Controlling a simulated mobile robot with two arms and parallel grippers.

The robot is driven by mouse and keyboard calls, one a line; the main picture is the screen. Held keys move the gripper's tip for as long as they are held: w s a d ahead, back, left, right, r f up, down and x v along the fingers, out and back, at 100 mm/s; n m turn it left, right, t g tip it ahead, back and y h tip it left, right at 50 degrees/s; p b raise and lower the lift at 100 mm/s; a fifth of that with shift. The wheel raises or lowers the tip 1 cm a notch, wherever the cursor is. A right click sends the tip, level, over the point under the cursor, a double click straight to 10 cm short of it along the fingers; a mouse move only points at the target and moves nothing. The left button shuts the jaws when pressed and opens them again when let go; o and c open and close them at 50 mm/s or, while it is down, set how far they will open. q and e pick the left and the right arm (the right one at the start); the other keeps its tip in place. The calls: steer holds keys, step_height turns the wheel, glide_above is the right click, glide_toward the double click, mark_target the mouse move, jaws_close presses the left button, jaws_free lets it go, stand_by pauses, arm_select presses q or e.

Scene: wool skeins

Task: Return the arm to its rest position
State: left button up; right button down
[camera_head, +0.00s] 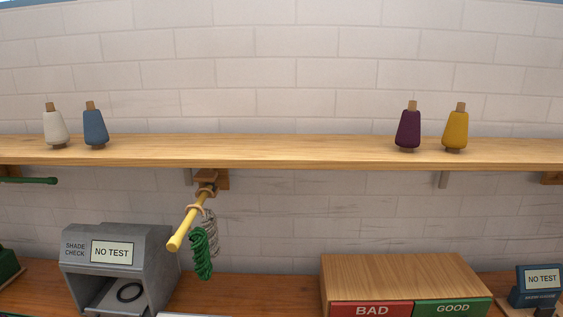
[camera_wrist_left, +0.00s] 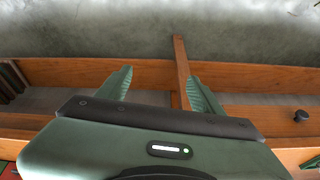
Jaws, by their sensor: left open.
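My left gripper (camera_wrist_left: 160,85) shows in the left wrist view, its two green ribbed fingers spread apart with nothing between them. Behind the fingers is wooden furniture, with an upright wooden divider (camera_wrist_left: 181,70) seen between them. Neither gripper shows in the head view. My right gripper is in neither view.
A wooden shelf (camera_head: 280,149) with several yarn cones spans the wall. Below stand a grey shade-check box (camera_head: 150,250), reading NO TEST, and a wooden box with a red BAD panel (camera_head: 371,309) and a green GOOD panel (camera_head: 453,307). A blue NO TEST device (camera_head: 540,294) stands right.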

arm_select(q)
step_height(320, 180, down, 26)
steer(key=s+g, duration=0.1)
steer(key=s, duration=0.2)
steer(key=s+a+f+g, duration=0.1)
steer(key=s+a+f, duration=0.2)
steer(key=s+f, duration=1.1)
steer(key=shift+s, duration=0.9)
